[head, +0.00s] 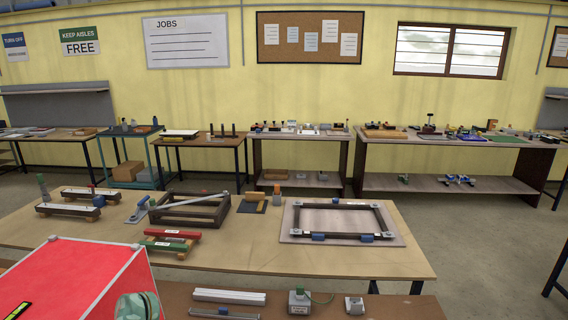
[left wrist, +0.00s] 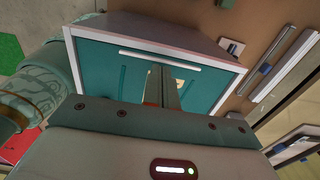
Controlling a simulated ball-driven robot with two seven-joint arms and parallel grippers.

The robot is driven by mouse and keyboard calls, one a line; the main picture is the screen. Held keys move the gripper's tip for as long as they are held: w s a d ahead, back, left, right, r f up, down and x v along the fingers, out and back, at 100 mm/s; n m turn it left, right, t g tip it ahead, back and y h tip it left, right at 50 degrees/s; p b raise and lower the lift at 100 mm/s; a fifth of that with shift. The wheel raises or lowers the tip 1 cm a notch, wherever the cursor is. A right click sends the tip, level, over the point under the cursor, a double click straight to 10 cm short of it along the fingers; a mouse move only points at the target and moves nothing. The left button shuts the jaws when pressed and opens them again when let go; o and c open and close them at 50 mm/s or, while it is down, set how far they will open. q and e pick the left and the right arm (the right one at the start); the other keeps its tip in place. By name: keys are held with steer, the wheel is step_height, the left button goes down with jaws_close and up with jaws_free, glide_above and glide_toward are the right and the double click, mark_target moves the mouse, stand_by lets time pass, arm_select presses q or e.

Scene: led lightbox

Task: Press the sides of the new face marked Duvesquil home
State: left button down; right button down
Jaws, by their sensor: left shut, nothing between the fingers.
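A lightbox with a red face and white edging (head: 70,275) stands at the lower left of the head view, cut off by the frame. A black label with yellow (head: 17,310) is on its red face; I cannot read Duvesquil there. My left gripper (left wrist: 163,85) shows in the left wrist view with its fingers shut and empty. Beyond the fingers is a teal panel in a silver frame (left wrist: 105,75) with a pale bar across it; I cannot tell whether the fingers touch it. My right gripper is not in view.
White channel strips (head: 228,296) lie right of the box on the near bench, with a small grey unit with a green cable (head: 299,301). The bench behind holds a dark frame on a board (head: 340,220), a second dark frame (head: 190,212) and red and green bars (head: 172,236).

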arm_select(q)
steer(key=shift+f, duration=0.1)
steer(key=shift+f+b, duration=0.45)
steer(key=shift+b, duration=0.05)
steer(key=shift+s+f, duration=0.1)
stand_by(0.8)
steer(key=shift+r+p, duration=1.3)
steer(key=shift+r, duration=0.25)
step_height(320, 180, up, 4)
steer(key=p, duration=0.3)
steer(key=shift+p, duration=0.35)
